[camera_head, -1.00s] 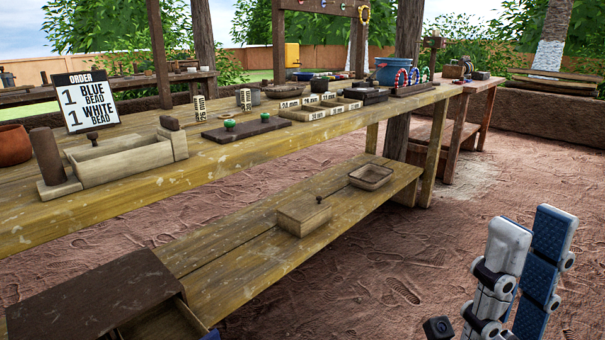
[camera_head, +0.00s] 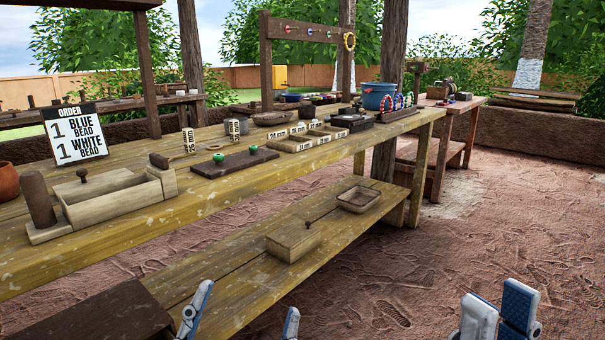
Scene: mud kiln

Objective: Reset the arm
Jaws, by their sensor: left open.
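My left gripper (camera_head: 243,318) shows at the bottom edge, left of centre. Its two fingertips stand well apart, with nothing visible between them, in front of the low shelf. My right gripper (camera_head: 499,316) is at the bottom right, over the reddish ground. Its white finger and blue-padded finger overlap close together, so I cannot tell how far apart they are. No object shows at its tips. Both arms are otherwise below the picture. Neither gripper visibly touches the workbench (camera_head: 120,225).
The low wooden shelf (camera_head: 230,270) carries a lidded box (camera_head: 292,243) and a shallow tray (camera_head: 358,199). A dark cabinet (camera_head: 95,315) is at the bottom left. On the workbench stand an order sign (camera_head: 75,135), a dark board with green beads (camera_head: 234,164) and a blue pot (camera_head: 378,96). Ground at right is clear.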

